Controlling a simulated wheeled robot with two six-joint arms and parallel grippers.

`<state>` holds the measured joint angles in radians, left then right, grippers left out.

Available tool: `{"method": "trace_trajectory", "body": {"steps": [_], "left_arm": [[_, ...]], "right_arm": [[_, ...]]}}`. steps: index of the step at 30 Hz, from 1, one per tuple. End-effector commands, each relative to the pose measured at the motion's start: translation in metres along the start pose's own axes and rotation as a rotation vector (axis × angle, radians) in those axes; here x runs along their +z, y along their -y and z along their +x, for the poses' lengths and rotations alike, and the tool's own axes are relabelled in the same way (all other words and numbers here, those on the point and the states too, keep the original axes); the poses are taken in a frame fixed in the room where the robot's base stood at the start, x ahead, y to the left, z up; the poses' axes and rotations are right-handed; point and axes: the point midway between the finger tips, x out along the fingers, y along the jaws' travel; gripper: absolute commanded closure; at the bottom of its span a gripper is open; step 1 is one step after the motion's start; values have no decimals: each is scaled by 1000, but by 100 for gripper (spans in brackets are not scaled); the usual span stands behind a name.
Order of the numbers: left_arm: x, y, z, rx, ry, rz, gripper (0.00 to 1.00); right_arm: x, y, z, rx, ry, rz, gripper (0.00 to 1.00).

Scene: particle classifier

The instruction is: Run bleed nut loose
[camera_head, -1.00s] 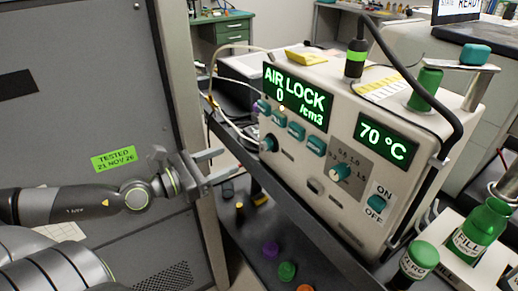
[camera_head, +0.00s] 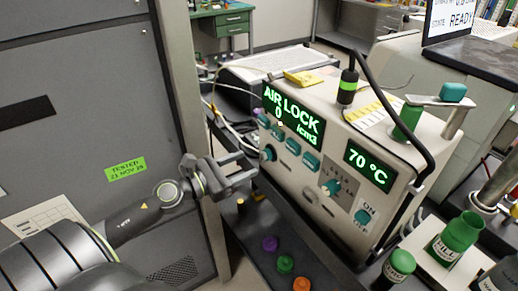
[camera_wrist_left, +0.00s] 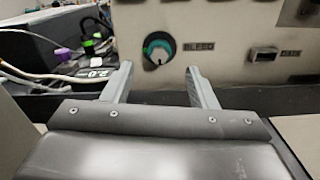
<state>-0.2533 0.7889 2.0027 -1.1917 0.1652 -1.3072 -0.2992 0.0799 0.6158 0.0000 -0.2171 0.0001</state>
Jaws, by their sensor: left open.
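The bleed knob (camera_head: 267,154) is a small round teal knob low on the left end of the cream particle classifier's front (camera_head: 313,200). In the left wrist view the knob (camera_wrist_left: 158,48) has a pale face with a dark mark, and BLEED is printed to its right. My left gripper (camera_head: 250,163) is open and empty, close in front of that end of the panel. In the left wrist view the knob shows between and beyond the two fingertips (camera_wrist_left: 160,70), apart from them. My right gripper is not in view.
The AIR LOCK display (camera_head: 293,110) reads 0 /cm3, and another display (camera_head: 368,165) reads 70 °C. Purple (camera_head: 270,244), green (camera_head: 285,264) and orange (camera_head: 301,284) caps stand on the dark shelf below. A grey cabinet (camera_head: 70,120) stands at the left. Cables lie behind the classifier's left end.

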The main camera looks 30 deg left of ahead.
Motion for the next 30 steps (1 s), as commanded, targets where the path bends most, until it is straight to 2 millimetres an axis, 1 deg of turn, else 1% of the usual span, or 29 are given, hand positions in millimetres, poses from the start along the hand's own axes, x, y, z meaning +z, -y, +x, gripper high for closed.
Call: {"method": "trace_trajectory", "body": {"steps": [1,3,7,12,17,25,26,30], "left_arm": [[6,-2,8,4,6,-3,47],[6,-2,16,4,6,-2,47],[5,-1,31,2,3,-3,47],[2,-1,49,3,3,-2,47],[0,-1,57,1,0,0,47],[0,-1,58,0,0,0,47],[0,-1,58,1,0,0,50],[0,-1,57,1,0,0,68]], "right_arm": [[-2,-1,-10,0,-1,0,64],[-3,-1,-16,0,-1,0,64],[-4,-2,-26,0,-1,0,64],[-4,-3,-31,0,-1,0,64],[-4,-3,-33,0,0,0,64],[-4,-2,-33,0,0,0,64],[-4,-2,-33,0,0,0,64],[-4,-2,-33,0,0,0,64]]}}
